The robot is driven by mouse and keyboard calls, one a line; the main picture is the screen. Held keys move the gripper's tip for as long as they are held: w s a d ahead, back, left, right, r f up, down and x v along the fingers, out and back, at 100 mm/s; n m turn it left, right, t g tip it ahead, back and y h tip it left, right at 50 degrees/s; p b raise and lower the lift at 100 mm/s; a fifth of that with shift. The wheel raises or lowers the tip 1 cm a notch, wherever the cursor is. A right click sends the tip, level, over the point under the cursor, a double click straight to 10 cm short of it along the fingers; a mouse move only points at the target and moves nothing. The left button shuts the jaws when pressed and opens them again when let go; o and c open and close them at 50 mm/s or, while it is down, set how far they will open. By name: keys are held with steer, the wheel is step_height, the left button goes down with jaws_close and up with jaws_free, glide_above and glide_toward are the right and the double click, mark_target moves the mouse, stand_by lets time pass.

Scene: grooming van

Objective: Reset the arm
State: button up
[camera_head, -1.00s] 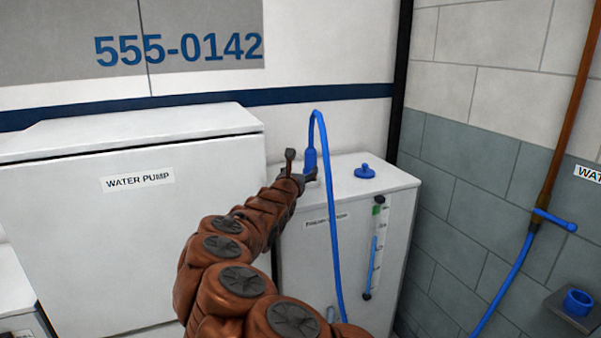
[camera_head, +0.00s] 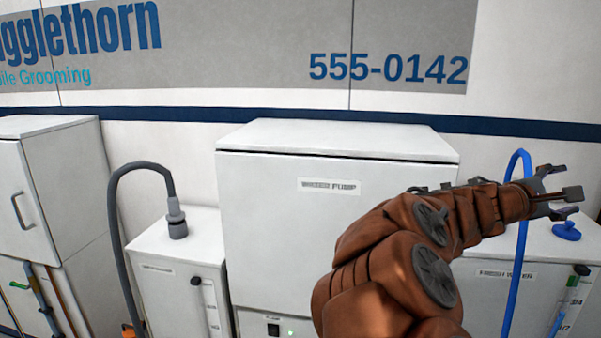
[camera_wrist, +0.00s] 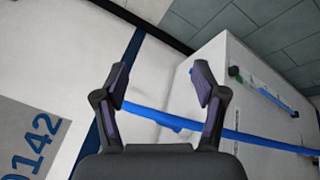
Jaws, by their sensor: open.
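My brown arm reaches from the bottom of the head view toward the right. My gripper (camera_head: 562,196) is open, above the right part of the fresh water tank (camera_head: 503,275). In the wrist view, the two dark fingers of my gripper (camera_wrist: 158,95) stand apart, with nothing held between them. The blue hose (camera_wrist: 255,138) runs across behind the fingers in that view.
A white water pump cabinet (camera_head: 265,215) stands in the middle. A second white tank (camera_head: 165,285) with a grey hose (camera_head: 113,215) stands left of it. A tall white cabinet (camera_head: 70,180) is at the far left. A blue cap (camera_head: 566,231) sits on the fresh water tank.

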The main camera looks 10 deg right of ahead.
steer(key=s+a+f+m+g+y+p, duration=0.25)
steer(key=s+a+f+m+y, duration=0.6)
steer(key=s+a+f, duration=0.55)
steer(key=s+a+f+y, duration=0.3)
steer(key=a, duration=0.5)
steer(key=s+a+f+g+y, duration=0.1)
steer(key=s+a+f+y, duration=0.2)
steer(key=a, duration=0.5)
steer(key=s+a+f+y, duration=0.3)
steer(key=s+a+f, duration=0.1)
steer(key=a, duration=0.5)
steer(key=shift+s+f+n+y, duration=0.2)
steer(key=shift+f+n+y, duration=0.15)
steer(key=shift+f, duration=0.25)
steer(key=shift+g, duration=0.25)
